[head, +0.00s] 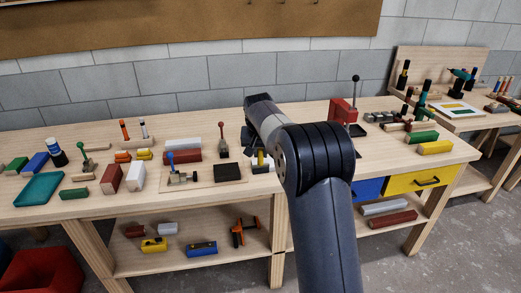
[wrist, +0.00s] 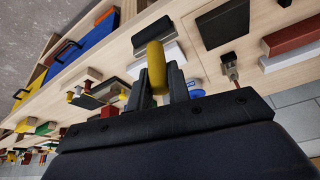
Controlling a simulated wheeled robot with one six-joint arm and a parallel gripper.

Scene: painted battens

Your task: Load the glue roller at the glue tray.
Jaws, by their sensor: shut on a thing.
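My gripper (wrist: 160,85) is shut on a yellow rounded handle (wrist: 156,62), which sticks up between the two dark fingers in the wrist view. I cannot tell for certain that it is the glue roller; no roller head shows. In the head view my arm hides most of the gripper, and a bit of yellow (head: 260,157) shows beside it over the middle of the bench. A shallow teal tray (head: 40,188), possibly the glue tray, lies at the bench's left front, well apart from my gripper.
A red press (head: 343,111) stands right of my arm. Bare bench top lies near the front edge.

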